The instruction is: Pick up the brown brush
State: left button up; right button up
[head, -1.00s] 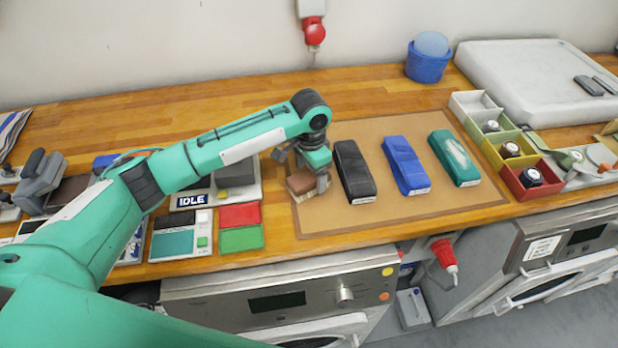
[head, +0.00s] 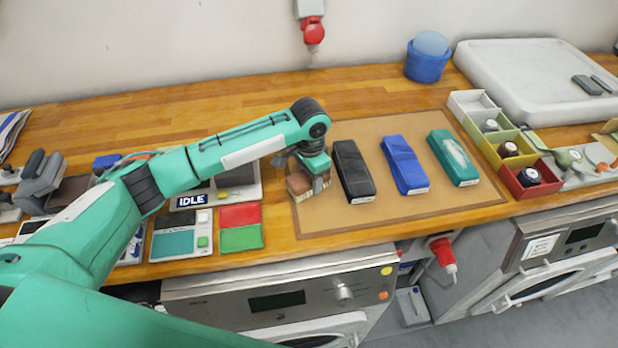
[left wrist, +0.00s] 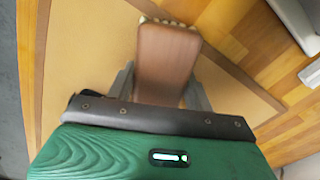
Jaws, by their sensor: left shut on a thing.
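The brown brush (head: 301,184) is at the left end of the tan mat (head: 400,212), left of the black brush. In the left wrist view its smooth brown back (left wrist: 166,52) faces the camera, with pale bristles along its far end. My left gripper (head: 314,182) is shut on the brush, one finger on each side of it (left wrist: 160,85). The gripper hides part of the brush in the head view. I cannot tell whether the brush is clear of the mat. My right gripper is not in view.
Black (head: 353,172), blue (head: 405,165) and green (head: 453,158) brushes lie in a row on the mat. Small bins (head: 507,153) stand to the right. A device marked IDLE (head: 190,201) and red and green pads (head: 240,228) lie left of the mat.

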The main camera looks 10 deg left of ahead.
pick_arm(q)
notch_tip(320, 180, up, 20)
jog(key=b, duration=0.2)
dwell(0.4)
